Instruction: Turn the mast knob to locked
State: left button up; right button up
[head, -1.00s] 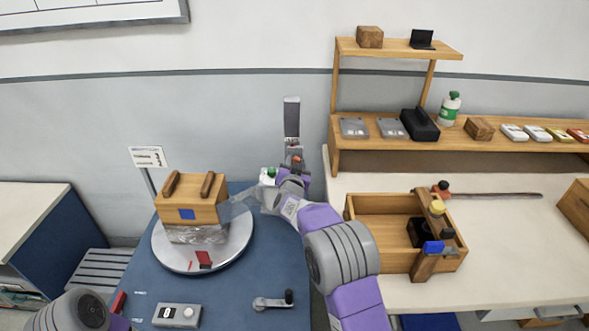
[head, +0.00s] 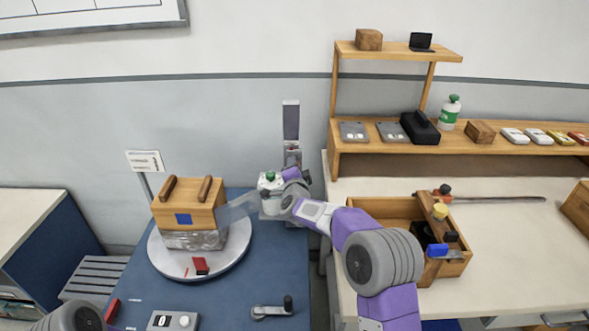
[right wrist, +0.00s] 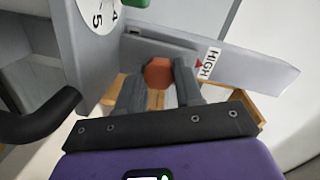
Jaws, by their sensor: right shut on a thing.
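The mast (head: 292,156) stands at the back of the blue table, a grey post with a dark upper panel. In the right wrist view the mast knob (right wrist: 158,72) is an orange-red, many-sided knob between my right gripper's two grey fingers (right wrist: 160,92). The right gripper is shut on it. A "HIGH" label (right wrist: 209,62) with a red arrow is just right of the knob. In the head view my right wrist covers the knob. I see no "locked" mark. Only a link of my left arm shows at the lower left; its gripper is out of view.
A white device with a green top (head: 270,183) stands close beside my right wrist. A black curved handle (right wrist: 40,118) is left of the fingers. A round turntable (head: 160,258) carries a wooden box (head: 186,212). An open wooden crate (head: 380,209) stands on the right bench.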

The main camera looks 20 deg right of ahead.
jog(key=shift+m, duration=0.6)
jog(key=o, duration=1)
jog(key=shift+p+v, duration=0.5)
jog(key=shift+v, duration=3.25)
jog(key=shift+d, duration=0.1)
